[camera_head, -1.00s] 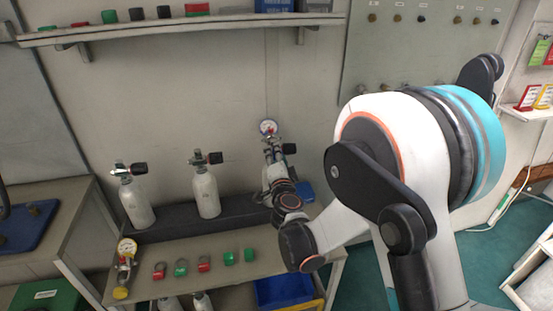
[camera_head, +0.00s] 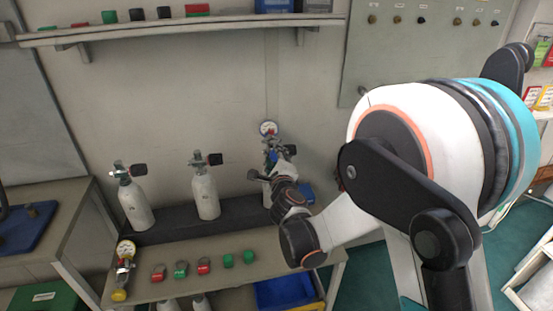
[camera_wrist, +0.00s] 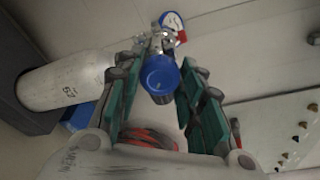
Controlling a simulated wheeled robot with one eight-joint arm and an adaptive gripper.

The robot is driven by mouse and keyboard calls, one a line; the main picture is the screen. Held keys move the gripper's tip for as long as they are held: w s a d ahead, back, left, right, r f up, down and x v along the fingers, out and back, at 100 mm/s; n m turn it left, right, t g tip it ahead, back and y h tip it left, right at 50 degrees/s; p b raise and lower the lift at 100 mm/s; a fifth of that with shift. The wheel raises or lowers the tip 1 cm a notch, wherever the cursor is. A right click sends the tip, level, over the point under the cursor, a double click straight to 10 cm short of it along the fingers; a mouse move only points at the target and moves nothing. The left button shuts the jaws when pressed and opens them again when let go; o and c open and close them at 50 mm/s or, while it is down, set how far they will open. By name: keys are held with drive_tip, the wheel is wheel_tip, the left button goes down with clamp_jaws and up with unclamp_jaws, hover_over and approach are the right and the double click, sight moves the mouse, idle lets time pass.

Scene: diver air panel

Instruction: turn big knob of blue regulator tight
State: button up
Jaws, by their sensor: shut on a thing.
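The blue regulator's big round knob (camera_wrist: 159,74) is between the two green-padded fingers of my gripper (camera_wrist: 162,80) in the wrist view. My gripper is shut on it. The regulator's round gauge (camera_wrist: 172,21) shows just beyond the knob, and also in the head view (camera_head: 268,128). The regulator sits on the valve of a white cylinder (camera_wrist: 65,82), at the right of the row of cylinders. In the head view my gripper (camera_head: 266,170) and wrist cover much of the regulator and this cylinder.
Two more white cylinders (camera_head: 135,204) (camera_head: 206,195) stand to the left on the bench. Another regulator with a yellow knob (camera_head: 121,295) lies at the front left. Several red and green pieces (camera_head: 203,266) lie along the bench front. A blue bin (camera_head: 285,292) is below.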

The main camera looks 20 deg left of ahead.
drive_tip(key=m+y, duration=0.1)
drive_tip(key=m, duration=1.2)
drive_tip(key=m+y, duration=0.1)
drive_tip(key=m, duration=1.3)
drive_tip(key=shift+d+g+b, duration=0.1)
drive_tip(key=shift+g+b, duration=0.3)
idle(0.3)
drive_tip(key=o, duration=1.1)
drive_tip(key=v, duration=1.2)
drive_tip(key=shift+f, duration=0.2)
